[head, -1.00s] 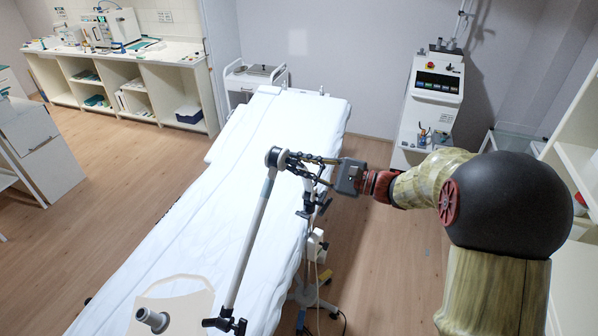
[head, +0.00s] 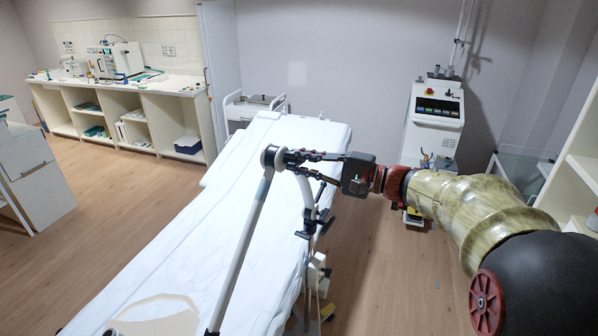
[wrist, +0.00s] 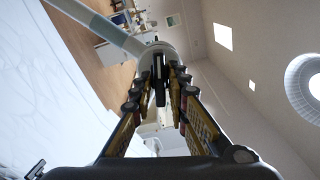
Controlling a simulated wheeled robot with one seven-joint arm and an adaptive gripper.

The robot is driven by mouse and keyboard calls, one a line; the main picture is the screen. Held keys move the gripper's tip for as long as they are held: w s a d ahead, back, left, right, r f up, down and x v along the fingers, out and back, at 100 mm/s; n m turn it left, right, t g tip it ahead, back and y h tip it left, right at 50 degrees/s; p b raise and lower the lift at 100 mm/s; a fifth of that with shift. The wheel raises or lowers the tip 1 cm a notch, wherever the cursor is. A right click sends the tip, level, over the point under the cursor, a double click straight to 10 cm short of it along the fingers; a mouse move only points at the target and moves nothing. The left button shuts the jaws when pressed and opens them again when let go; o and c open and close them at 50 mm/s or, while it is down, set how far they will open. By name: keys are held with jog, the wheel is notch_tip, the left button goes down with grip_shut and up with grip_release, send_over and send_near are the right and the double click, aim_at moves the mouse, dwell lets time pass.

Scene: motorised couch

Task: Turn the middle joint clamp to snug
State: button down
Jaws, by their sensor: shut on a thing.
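The middle joint clamp (head: 270,157) is a grey round hub at the top of a pale jointed support arm (head: 243,248) above the couch. In the wrist view its dark knob (wrist: 159,80) sits between the fingertips, with the grey hub (wrist: 158,50) just beyond. My gripper (head: 290,158) reaches in from the right and is shut on the knob. It also shows in the wrist view (wrist: 165,85), with a finger on each side of the knob. The fingers hide part of the knob, and I cannot read how tight it is.
The white-covered couch (head: 180,225) lies below the support arm. Another dark clamp (head: 313,225) stands at the couch's right edge, below my gripper. A white console (head: 436,115) stands behind on the right. The floor at left is open.

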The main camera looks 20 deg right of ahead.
dwell(0.3)
jog(key=c, duration=1.7)
grip_release()
jog(key=v, duration=1.2)
